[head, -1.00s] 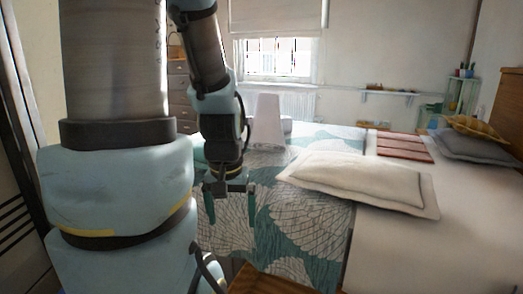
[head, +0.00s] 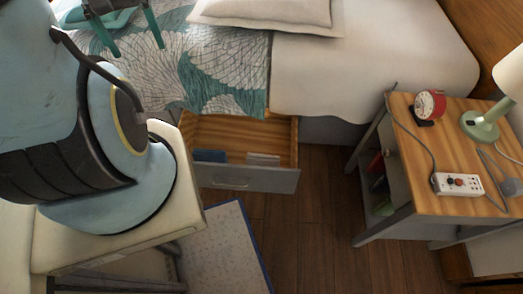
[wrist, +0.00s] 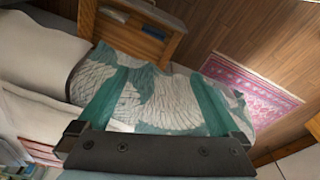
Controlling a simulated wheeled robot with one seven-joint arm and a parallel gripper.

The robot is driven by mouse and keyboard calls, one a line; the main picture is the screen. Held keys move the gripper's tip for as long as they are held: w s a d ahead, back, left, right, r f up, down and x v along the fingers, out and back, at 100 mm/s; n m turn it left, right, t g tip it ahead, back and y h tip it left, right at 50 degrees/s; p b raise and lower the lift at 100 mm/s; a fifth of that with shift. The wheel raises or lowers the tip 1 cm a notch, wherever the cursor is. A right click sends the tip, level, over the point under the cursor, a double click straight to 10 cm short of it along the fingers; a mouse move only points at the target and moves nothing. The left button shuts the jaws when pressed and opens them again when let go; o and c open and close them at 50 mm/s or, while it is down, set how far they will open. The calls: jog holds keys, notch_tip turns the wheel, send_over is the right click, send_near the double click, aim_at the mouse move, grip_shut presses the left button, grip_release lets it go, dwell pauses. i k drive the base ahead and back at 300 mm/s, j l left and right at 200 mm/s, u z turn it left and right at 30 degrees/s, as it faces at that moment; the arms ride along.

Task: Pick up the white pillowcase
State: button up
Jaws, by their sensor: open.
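A white pillow in a flanged case (head: 270,10) lies flat on the bed at the top of the head view, its upper part cut off. In the wrist view a pale cushion-like shape at the left edge (wrist: 45,108) looks like the same pillow. My gripper (head: 132,46) is open and empty, its two teal fingers apart above the patterned spread, to the left of the pillow. The wrist view shows the open fingers (wrist: 160,72) over the spread, with nothing between them. I cannot tell a separate loose pillowcase.
The leaf-patterned spread (head: 225,65) and white sheet (head: 375,65) cover the bed. An open drawer (head: 245,178) juts out below it. A nightstand (head: 440,130) with a red clock (head: 429,104), lamp (head: 485,122) and power strip (head: 457,184) stands right. Wooden floor between is clear.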

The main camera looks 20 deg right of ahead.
aim_at(253, 159)
jog(key=l+u, duration=0.1)
jog(key=u, duration=0.3)
jog(key=l+u, duration=0.1)
jog(key=u, duration=0.25)
jog(key=k+u, duration=0.1)
jog(key=u, duration=0.3)
jog(key=l+u, duration=0.1)
jog(key=u, duration=0.25)
jog(key=k+l, duration=0.3)
jog(key=k+u, duration=0.05)
